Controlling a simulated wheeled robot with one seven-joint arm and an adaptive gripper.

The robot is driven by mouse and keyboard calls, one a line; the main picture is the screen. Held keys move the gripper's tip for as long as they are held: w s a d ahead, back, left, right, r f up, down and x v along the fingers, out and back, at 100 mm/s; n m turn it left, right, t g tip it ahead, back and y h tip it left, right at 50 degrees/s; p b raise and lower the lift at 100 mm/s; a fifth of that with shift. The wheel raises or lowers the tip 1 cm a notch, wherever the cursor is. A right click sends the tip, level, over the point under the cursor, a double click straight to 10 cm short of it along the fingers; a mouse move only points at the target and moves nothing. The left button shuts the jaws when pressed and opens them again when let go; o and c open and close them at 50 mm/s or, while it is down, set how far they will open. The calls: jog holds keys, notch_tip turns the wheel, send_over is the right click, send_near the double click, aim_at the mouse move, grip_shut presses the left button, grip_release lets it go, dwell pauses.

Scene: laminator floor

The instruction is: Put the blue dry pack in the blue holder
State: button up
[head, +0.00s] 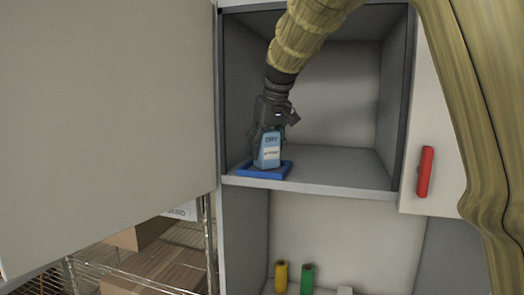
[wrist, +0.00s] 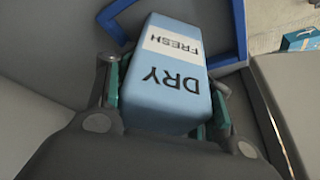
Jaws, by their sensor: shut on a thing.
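The light blue dry pack (head: 267,152) stands about upright at the blue holder (head: 279,173), a flat blue tray on the cabinet shelf. In the head view the pack's base shows within the holder's rim; whether it touches the holder's floor I cannot tell. My gripper (head: 268,135) reaches down from above and is shut on the pack. In the wrist view the pack (wrist: 172,80) with "DRY FRESH" lettering sits between my fingers (wrist: 165,100), and the blue rim of the holder (wrist: 241,30) shows beyond it.
The shelf (head: 340,168) is clear to the right of the holder. Cabinet side walls and an open door (head: 110,110) bound the left. A door with a red handle (head: 425,172) is at the right. Yellow (head: 281,277) and green (head: 307,279) rolls stand below.

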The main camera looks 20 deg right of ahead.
aim_at(265, 130)
jog(key=shift+w+f, duration=0.1)
jog(key=shift+f, duration=0.3)
jog(key=shift+s, duration=0.35)
jog(key=shift+s+a+r, duration=0.3)
jog(key=shift+s+r, duration=0.05)
jog(key=shift+s, duration=0.25)
jog(key=shift+w+a+f, duration=0.15)
jog(key=o, duration=0.9)
jog(key=shift+w+f, duration=0.2)
jog(key=shift+w, duration=0.15)
jog(key=o, duration=0.4)
jog(key=shift+w+f, duration=0.1)
jog(key=shift+c, duration=0.2)
jog(key=shift+o, duration=0.4)
jog(key=shift+s+d+r, duration=0.2)
jog(key=shift+s+d, duration=0.1)
jog(key=shift+s, duration=0.05)
jog(key=shift+w+a+f, duration=0.1)
jog(key=shift+w+a, duration=0.05)
jog(key=shift+w, duration=0.1)
jog(key=shift+s+r, duration=0.15)
jog(key=shift+r, duration=3.5)
